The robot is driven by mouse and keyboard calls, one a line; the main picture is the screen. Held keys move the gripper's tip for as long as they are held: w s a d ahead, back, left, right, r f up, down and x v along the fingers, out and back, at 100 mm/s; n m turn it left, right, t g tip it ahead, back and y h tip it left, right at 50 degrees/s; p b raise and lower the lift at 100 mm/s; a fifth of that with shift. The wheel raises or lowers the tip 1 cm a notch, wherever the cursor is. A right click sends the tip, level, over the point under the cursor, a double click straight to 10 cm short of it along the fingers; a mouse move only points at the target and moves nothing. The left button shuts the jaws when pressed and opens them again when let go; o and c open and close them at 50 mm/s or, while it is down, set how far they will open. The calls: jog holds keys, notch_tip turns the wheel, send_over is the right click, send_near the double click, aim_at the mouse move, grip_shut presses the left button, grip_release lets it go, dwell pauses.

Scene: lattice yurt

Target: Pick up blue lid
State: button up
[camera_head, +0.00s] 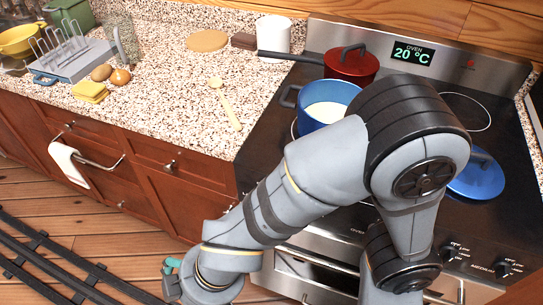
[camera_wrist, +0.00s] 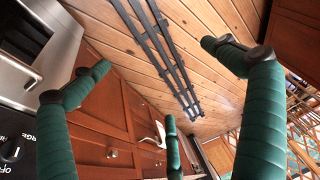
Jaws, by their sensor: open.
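The blue lid (camera_head: 478,176) lies on the black stove top at the right, partly hidden behind my arm. A blue pot (camera_head: 325,103) with pale contents stands uncovered on the stove, left of the lid. My gripper's teal finger shows at the lower left of the head view (camera_head: 171,264), in front of the cabinets and far from the lid. In the wrist view my gripper (camera_wrist: 158,66) is open and empty, with green fingers spread. That view faces the floor and cabinets; the lid is not in it.
A red lidded pan (camera_head: 351,65) stands at the back of the stove, its handle pointing left. Oven knobs (camera_head: 450,252) line the stove front.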

jog(key=shift+w+a+r, duration=0.1)
jog(key=shift+a+r, duration=0.05)
jog(key=c, duration=1.8)
